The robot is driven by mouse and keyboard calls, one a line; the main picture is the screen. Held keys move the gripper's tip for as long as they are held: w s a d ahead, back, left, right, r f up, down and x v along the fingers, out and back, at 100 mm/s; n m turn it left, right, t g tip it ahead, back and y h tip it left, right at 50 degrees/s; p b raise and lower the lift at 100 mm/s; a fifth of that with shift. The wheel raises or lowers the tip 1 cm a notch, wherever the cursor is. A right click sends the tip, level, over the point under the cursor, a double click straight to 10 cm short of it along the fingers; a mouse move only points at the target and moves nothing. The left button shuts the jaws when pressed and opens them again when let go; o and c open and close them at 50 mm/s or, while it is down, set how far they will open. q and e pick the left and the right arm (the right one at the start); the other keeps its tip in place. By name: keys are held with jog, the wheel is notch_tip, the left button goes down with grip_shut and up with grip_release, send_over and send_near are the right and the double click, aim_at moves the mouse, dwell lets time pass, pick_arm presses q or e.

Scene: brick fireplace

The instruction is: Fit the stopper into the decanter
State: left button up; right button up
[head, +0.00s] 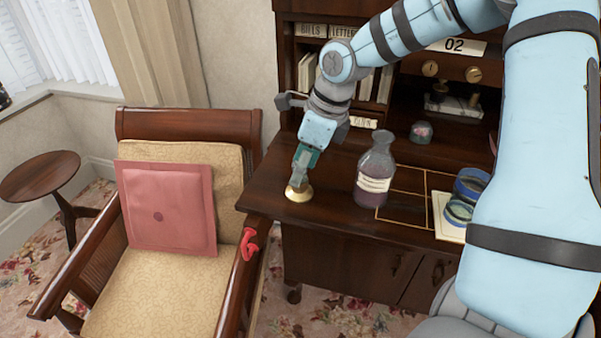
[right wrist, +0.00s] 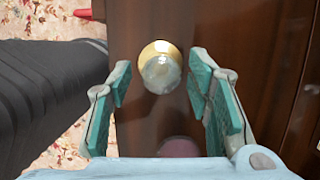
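The decanter (head: 375,170) is a clear glass bottle with a cream label and dark purple contents. It stands upright on the desk, its neck open at the top. The stopper (right wrist: 160,72) has a clear rounded glass body and stands on a gold disc, which shows in the head view (head: 299,193) near the desk's left front corner. My right gripper (head: 305,160) points down just above the stopper. In the right wrist view its fingers (right wrist: 160,88) are spread wide, with the stopper between and slightly beyond them, apparently untouched. My left gripper is not in view.
The wooden desk (head: 330,215) has gold lines marked right of the decanter. Blue-rimmed round items (head: 470,186) sit on a pale sheet at right. A small glass dome (head: 421,132) stands behind. An armchair (head: 195,125) with a pink cushion is left of the desk.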

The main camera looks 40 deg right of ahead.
aim_at(297, 161)
jog(key=c, duration=0.9)
jog(key=shift+r, duration=0.15)
jog(key=shift+r+p, duration=0.9)
jog(key=shift+r, duration=0.45)
jog(key=shift+r, duration=0.15)
jog(key=shift+r+p, duration=0.35)
jog(key=shift+r, duration=0.15)
